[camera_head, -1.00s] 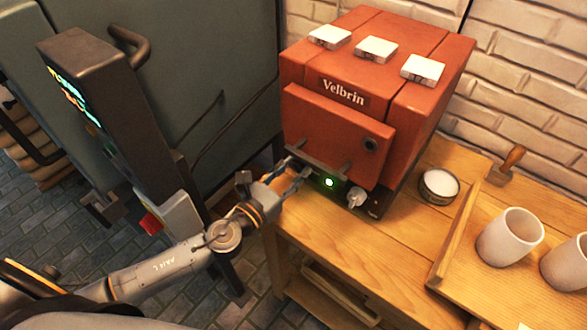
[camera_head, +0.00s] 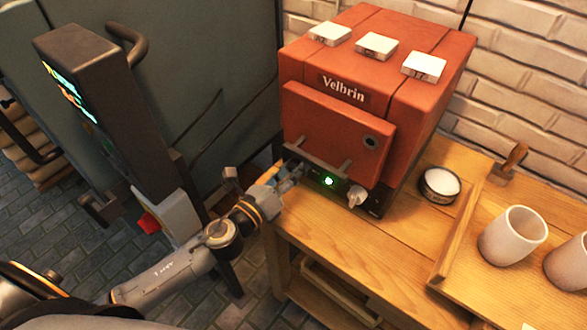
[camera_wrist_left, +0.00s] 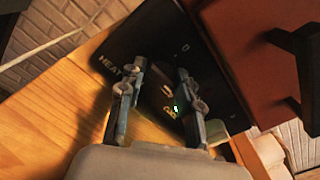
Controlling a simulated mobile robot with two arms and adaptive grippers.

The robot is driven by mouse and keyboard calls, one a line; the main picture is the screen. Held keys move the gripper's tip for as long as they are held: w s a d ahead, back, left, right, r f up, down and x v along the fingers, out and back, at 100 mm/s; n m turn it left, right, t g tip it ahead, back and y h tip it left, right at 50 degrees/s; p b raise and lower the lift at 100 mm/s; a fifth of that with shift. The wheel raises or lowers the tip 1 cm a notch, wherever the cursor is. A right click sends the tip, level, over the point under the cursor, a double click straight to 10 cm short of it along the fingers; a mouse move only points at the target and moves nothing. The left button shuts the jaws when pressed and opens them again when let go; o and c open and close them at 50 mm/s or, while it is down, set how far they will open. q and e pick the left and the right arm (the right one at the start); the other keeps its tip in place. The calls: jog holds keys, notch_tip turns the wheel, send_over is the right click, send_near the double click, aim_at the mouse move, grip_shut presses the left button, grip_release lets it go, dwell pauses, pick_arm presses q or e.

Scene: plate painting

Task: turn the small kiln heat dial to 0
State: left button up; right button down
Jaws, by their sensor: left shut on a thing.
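The small kiln (camera_head: 375,75) is a brick-red box marked "Velbrin" on a wooden bench. A dark control panel (camera_head: 341,187) runs along its lower front, with a green light. My left gripper (camera_head: 292,172) is at the left end of this panel, shut on the heat dial. In the left wrist view the two fingers of my left gripper (camera_wrist_left: 162,72) reach onto the dark panel (camera_wrist_left: 150,40), beside the printed word "HEAT". The dial itself is mostly hidden by the fingers, and its setting cannot be read. My right gripper is not in view.
A pale knob (camera_head: 356,196) sits on the panel's right part. The kiln door (camera_head: 333,135) overhangs the panel. A small round jar (camera_head: 439,185) and a tray with cups (camera_head: 512,235) stand to the right. A dark control post (camera_head: 110,100) stands left of my arm.

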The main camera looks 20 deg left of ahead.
pick_arm(q)
jog(key=n, duration=0.4)
jog(key=shift+n, duration=0.3)
jog(key=n+p, duration=0.1)
jog(key=n, duration=0.2)
jog(key=shift+r+n, duration=0.15)
jog(key=shift+n, duration=0.25)
jog(key=n+p, duration=0.2)
jog(key=n, duration=0.3)
jog(key=shift+n+p, duration=0.65)
jog(key=shift+n, duration=1.15)
jog(key=o, duration=1.1)
jog(key=shift+o, duration=0.2)
jog(key=shift+s, duration=0.15)
